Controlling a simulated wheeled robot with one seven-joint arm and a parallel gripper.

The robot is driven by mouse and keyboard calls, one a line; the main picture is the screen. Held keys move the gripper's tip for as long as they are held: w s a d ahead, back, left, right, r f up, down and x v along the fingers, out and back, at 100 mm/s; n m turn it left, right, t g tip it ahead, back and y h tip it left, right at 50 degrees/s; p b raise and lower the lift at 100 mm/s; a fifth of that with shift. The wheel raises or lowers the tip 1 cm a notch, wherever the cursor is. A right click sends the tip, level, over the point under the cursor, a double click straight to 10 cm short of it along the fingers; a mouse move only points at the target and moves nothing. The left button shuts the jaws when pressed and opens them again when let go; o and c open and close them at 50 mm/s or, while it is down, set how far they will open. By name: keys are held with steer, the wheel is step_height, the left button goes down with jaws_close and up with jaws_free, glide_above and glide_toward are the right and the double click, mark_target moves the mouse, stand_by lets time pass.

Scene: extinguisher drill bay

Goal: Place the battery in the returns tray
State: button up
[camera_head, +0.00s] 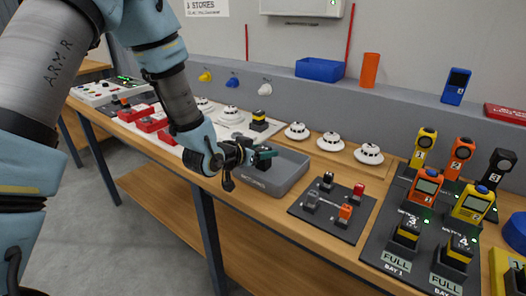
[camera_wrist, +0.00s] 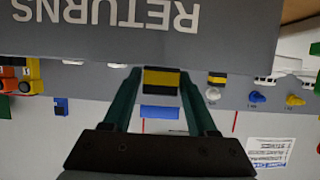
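A battery (camera_wrist: 161,79), black with a yellow band, sits between the two teal fingers in the wrist view. My gripper (camera_head: 262,155) is shut on it and spans its width. In the head view the battery is mostly hidden by the fingers; only a dark part shows. The returns tray (camera_head: 289,180) is a shallow grey tray on the bench, and my gripper is over its left side. Its wall (camera_wrist: 220,48), marked RETURNS, fills the top of the wrist view, which looks upside down.
A dark board (camera_head: 327,223) with several small coloured blocks lies right of the tray. Charging bays (camera_head: 385,250) with meters stand farther right. White detectors (camera_head: 330,142) line the bench behind; a yellow-topped block (camera_head: 259,115) stands behind the gripper. A blue bin (camera_head: 320,69) is on the shelf.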

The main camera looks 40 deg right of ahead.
steer(key=shift+o, duration=1)
steer(key=shift+r, duration=0.1)
steer(key=shift+a+r, duration=0.1)
steer(key=shift+r, duration=0.1)
steer(key=b+v, duration=0.2)
steer(key=v, duration=0.9)
steer(key=shift+a, duration=0.35)
steer(key=w+a+f+n+t+y, duration=0.1)
steer(key=w+a+n+y, duration=0.4)
steer(key=a, duration=0.6)
steer(key=w+a+f+n+t+y, duration=0.15)
steer(key=w+a+y, duration=0.35)
steer(key=a, duration=0.6)
steer(key=s+a+n+g+y, duration=0.1)
steer(key=s+a+n+g, duration=0.1)
steer(key=a, duration=0.6)
steer(key=s+a+n+g+y, duration=0.2)
steer(key=s+a+n, duration=0.2)
steer(key=a, duration=0.4)
steer(key=shift+s+a+r+n, duration=0.15)
steer(key=shift+a+r+n, duration=0.05)
steer(key=shift+r+n, duration=0.4)
